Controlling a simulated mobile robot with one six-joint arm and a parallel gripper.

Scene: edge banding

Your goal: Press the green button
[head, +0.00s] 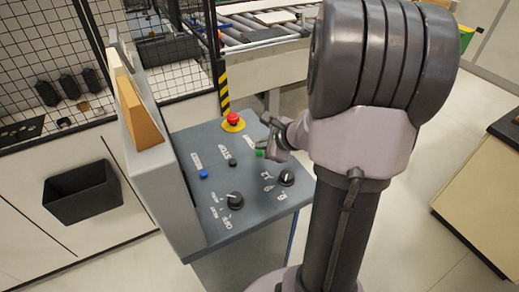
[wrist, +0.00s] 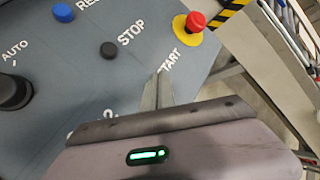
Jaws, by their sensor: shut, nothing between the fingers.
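The green button (head: 259,153) sits on the sloping grey control panel (head: 215,140), beside a white label partly covered by my gripper. My gripper (head: 269,153) is shut and empty, with its tips just right of the green button in the head view. I cannot tell whether they touch it. In the wrist view the closed fingers (wrist: 158,78) point at the panel by the START label (wrist: 171,60), whose first letter is covered. The green button does not show there; the fingers or gripper body hide it.
A red emergency button (head: 233,118) on a yellow base stands behind the green one. A black STOP button (head: 232,162), a blue button (head: 203,173) and two black knobs (head: 235,200) share the panel. A wire fence (head: 60,50) and roller conveyor (head: 250,25) lie beyond.

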